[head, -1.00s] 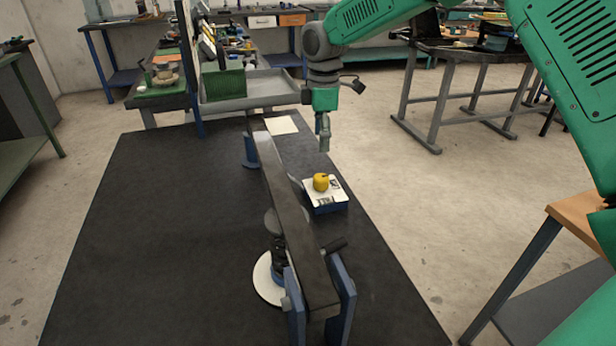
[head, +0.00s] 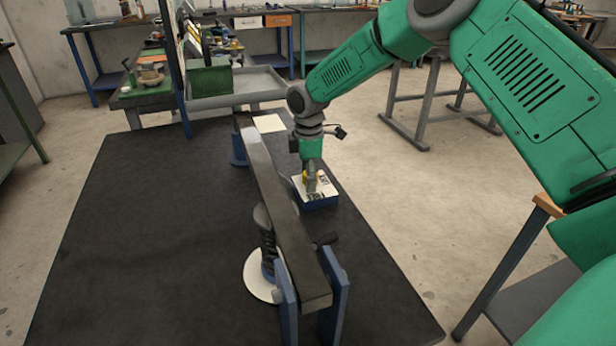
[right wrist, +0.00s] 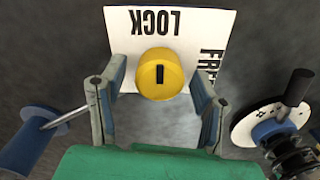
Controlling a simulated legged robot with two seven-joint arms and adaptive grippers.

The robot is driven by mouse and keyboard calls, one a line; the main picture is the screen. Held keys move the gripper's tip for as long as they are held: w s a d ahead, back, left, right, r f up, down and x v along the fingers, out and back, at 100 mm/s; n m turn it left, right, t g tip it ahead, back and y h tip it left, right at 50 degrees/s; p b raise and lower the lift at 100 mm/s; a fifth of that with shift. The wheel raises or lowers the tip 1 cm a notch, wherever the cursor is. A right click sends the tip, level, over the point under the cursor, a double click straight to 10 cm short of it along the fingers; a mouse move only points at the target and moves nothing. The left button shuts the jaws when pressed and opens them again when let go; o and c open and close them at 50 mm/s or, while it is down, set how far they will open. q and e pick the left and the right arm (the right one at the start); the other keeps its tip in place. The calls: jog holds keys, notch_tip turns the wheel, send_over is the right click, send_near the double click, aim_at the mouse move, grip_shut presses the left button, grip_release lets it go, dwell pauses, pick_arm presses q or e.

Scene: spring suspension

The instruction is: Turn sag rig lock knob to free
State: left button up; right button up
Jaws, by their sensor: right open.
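The yellow lock knob (right wrist: 160,73) has a black pointer mark, which lies towards the word LOCK on its white label plate (right wrist: 120,22). The word FREE is partly covered by a finger, to the right of the knob. My right gripper (right wrist: 157,82) is open, its two fingers on either side of the knob with gaps visible. In the head view the right gripper (head: 311,183) reaches down over the blue-sided box (head: 322,203) and hides much of the knob. My left gripper is not in view.
The sag rig's long dark beam (head: 285,225) runs just left of the box, above a spring on a white round base (head: 262,277). Blue uprights (head: 338,300) stand at its near end. A white sheet (head: 268,124) lies behind. The dark mat (head: 150,230) is clear at left.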

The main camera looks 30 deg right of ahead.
jog(key=shift+d, duration=0.4)
jog(key=c, duration=1.1)
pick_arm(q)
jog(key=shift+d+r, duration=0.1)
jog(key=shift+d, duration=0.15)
pick_arm(e)
jog(key=shift+c, duration=0.2)
